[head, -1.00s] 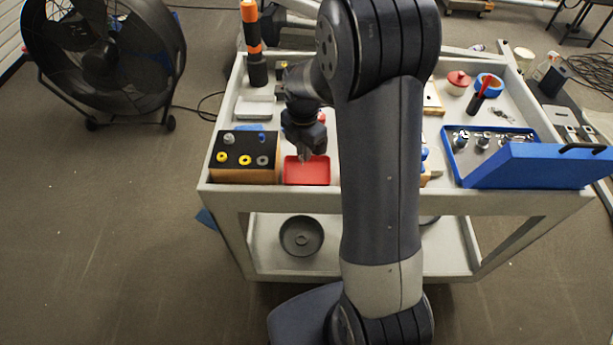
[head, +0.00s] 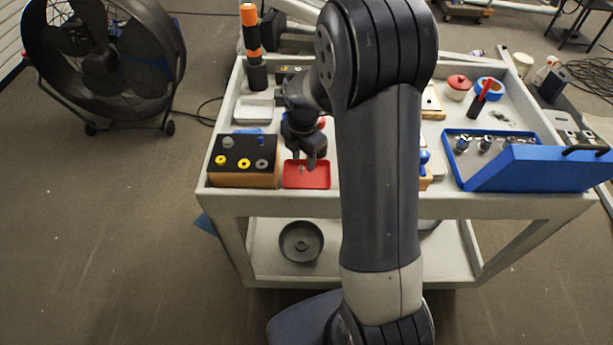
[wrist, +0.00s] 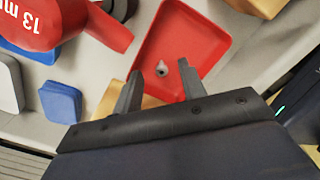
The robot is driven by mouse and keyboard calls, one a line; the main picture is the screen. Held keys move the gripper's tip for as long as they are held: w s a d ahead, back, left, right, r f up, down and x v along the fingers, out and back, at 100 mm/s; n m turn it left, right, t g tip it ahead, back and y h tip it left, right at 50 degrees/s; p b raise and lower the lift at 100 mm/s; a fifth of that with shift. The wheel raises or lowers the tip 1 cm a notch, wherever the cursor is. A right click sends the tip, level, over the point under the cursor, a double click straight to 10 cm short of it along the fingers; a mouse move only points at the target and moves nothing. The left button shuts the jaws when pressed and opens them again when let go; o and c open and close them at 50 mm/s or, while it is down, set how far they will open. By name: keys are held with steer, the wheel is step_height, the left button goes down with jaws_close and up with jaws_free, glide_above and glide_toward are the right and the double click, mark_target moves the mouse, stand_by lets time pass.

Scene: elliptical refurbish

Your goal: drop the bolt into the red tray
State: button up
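The red tray (head: 318,183) sits near the front left edge of the cart top. The small grey metal bolt (head: 302,170) is inside it. In the wrist view the bolt (wrist: 162,69) lies on the floor of the tray (wrist: 217,36), apart from both fingers. My gripper (head: 310,162) is above the tray in the head view. In the wrist view my gripper (wrist: 158,90) has its two fingers spread with nothing between them, near the tray's edge.
A black-topped wooden block (head: 243,180) with several fittings stands just left of the tray. A red object marked "13 m" (wrist: 60,22) and a blue piece (wrist: 60,102) lie near the tray in the wrist view. An open blue case (head: 530,165) is at right.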

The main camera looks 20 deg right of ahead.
step_height(320, 180, up, 11)
stand_by(0.4)
steer(key=shift+f, duration=0.1)
step_height(320, 180, down, 10)
steer(key=shift+f, duration=0.1)
steer(key=shift+r+p, duration=0.3)
steer(key=shift+p, duration=0.25)
steer(key=shift+r+p, duration=1.6)
steer(key=shift+r, duration=0.65)
